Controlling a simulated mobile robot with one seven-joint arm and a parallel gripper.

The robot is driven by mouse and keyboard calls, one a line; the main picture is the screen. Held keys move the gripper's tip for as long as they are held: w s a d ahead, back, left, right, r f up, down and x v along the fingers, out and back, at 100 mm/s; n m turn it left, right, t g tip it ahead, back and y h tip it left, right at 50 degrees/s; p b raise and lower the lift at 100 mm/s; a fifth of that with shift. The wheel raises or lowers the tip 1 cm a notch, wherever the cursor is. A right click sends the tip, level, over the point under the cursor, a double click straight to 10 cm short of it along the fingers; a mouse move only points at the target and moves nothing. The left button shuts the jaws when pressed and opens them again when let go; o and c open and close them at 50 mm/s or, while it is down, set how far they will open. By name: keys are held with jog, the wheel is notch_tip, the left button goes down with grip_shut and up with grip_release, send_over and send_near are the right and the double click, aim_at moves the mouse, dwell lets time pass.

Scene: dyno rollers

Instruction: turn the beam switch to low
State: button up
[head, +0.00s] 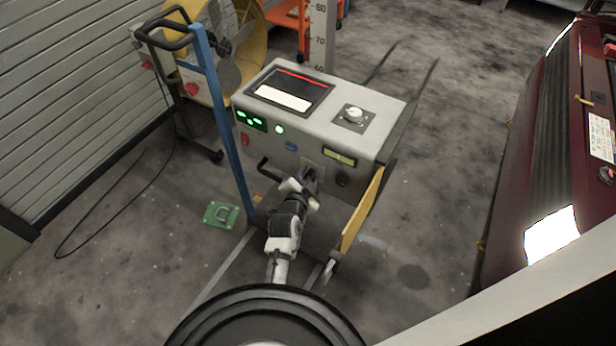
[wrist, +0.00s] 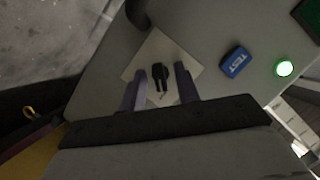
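A small black switch knob (wrist: 158,72) sits on a square pale plate (wrist: 181,48) on the front panel of a grey machine box (head: 315,110). It appears to be the beam switch; its position marks are not readable. In the head view its plate (head: 312,161) is mostly hidden behind my gripper (head: 310,180), which is at the front panel. In the wrist view my gripper (wrist: 159,84) is open, with one finger on each side of the knob. Gaps show between the fingers and the knob. Whether the fingertips reach the panel is not clear.
A blue TEST button (wrist: 234,62) and a lit green button (wrist: 284,68) lie right of the switch. A white dial (head: 353,114) is on the box top. A blue post (head: 222,120), a yellow panel (head: 361,210) and a dark red car (head: 545,140) stand nearby.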

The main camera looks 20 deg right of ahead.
grip_shut()
jog(key=shift+b, duration=0.3)
jog(key=shift+w+a+n+g+h+b, duration=0.15)
jog(key=shift+n+g+h+b, duration=0.15)
jog(key=shift+n+g+b, duration=0.65)
jog(key=n, duration=0.1)
jog(key=n+g+h+b, duration=0.1)
jog(key=n, duration=0.1)
jog(key=shift+w+a+n, duration=0.1)
jog(key=shift+w+n, duration=0.05)
jog(key=shift+n, duration=0.1)
jog(key=shift+n+g+h+b, duration=0.3)
jog(key=shift+n+g+h, duration=0.45)
jog(key=shift+n, duration=0.45)
jog(key=shift+n+g+h+b, duration=0.4)
jog(key=shift+n+g+h, duration=0.35)
jog(key=shift+n, duration=0.75)
